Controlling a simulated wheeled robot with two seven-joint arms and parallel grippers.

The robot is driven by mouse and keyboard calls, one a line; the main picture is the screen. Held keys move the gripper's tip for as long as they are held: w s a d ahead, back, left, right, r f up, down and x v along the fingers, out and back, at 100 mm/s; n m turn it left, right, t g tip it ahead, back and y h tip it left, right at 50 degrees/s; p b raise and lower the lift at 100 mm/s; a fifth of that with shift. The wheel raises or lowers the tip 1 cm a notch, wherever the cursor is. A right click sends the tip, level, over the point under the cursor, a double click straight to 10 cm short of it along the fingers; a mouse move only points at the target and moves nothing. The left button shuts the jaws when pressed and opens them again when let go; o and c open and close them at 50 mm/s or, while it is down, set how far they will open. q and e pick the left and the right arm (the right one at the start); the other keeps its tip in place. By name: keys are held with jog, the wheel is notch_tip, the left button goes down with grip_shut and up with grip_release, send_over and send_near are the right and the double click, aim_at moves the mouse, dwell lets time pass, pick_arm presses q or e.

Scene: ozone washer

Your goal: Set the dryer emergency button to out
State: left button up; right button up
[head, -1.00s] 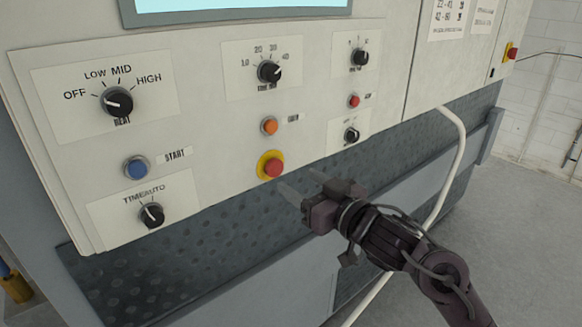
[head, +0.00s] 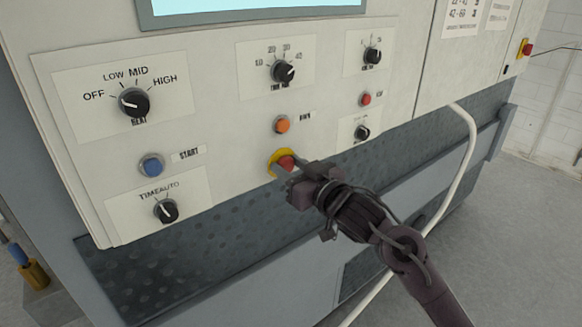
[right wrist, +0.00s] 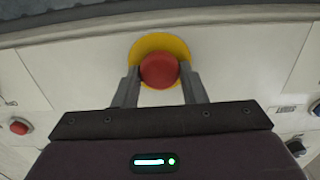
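The dryer emergency button is a red mushroom button (head: 287,163) on a yellow round base (head: 279,157), low on the dryer's front panel. My right gripper (head: 293,172) is right at it in the head view and hides its lower right side. In the right wrist view the red button (right wrist: 159,71) sits between the two fingertips of the right gripper (right wrist: 160,80), one finger on each side. The fingers are apart and look close to the button's edges; I cannot tell if they touch it. My left gripper is in no view.
An orange button (head: 282,124) is just above. A blue start button (head: 152,165) and a heat knob (head: 134,101) are to the left. A small red button (head: 365,99) and a black knob (head: 362,133) are to the right. A white hose (head: 463,165) hangs beyond my arm.

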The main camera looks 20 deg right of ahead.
grip_shut()
jog(key=shift+s+p, duration=0.1)
jog(key=shift+p, duration=0.2)
jog(key=shift+s+d, duration=0.1)
jog(key=shift+s, duration=0.3)
jog(key=shift+o, duration=1.3)
grip_release()
jog(key=shift+f, duration=0.1)
jog(key=o, duration=0.3)
jog(key=shift+s+d, duration=0.1)
jog(key=shift+d, duration=0.05)
